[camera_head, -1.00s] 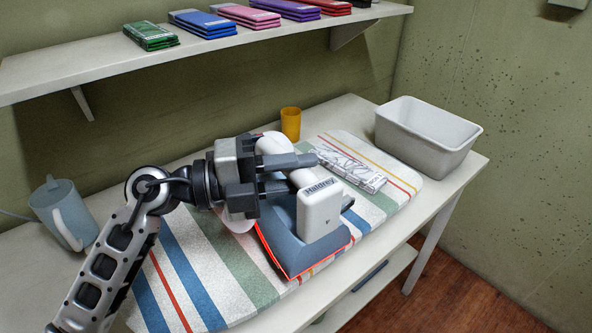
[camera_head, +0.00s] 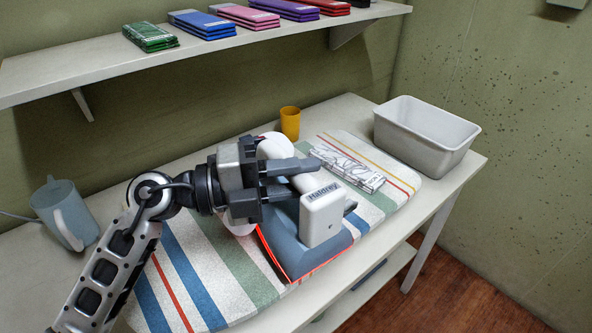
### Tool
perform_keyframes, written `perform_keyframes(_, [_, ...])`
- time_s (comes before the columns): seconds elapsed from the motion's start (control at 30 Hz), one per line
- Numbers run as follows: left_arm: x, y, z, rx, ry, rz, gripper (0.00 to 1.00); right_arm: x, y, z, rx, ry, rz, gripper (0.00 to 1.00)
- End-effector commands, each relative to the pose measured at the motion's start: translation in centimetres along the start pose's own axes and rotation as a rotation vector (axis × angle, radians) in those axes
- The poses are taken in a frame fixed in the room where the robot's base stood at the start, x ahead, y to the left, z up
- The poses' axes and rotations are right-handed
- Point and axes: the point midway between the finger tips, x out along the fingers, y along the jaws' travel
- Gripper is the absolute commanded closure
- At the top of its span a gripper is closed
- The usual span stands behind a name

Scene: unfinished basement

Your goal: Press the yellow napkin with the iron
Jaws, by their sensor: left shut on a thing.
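The iron (camera_head: 322,216) has a white body marked "Haldrey" and a blue-grey lower part with a red-orange edge. It is on or just over the striped ironing pad (camera_head: 185,262), right of the middle of the picture; contact beneath it is hidden. My left gripper (camera_head: 297,178) is shut on the iron's handle, which its fingers partly cover. No yellow napkin shows; whether one lies under the iron is hidden. My right gripper is not in view.
A yellow cup (camera_head: 290,123) stands behind the pad. A white bin (camera_head: 427,137) stands at the table's right end, a blue-grey jug (camera_head: 66,214) at the left. The pad's left front part is clear.

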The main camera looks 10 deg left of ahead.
Motion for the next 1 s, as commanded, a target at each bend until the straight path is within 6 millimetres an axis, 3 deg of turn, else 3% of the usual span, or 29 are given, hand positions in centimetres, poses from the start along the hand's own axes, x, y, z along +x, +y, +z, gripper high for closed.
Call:
perform_keyframes(0.5, [0.48,0.03,-1.21,-0.007,0.008,0.000,1.00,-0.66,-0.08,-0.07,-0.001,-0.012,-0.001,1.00])
perform_keyframes(1.0, [0.41,0.10,-1.03,-0.007,0.007,0.001,1.00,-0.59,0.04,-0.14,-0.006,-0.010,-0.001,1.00])
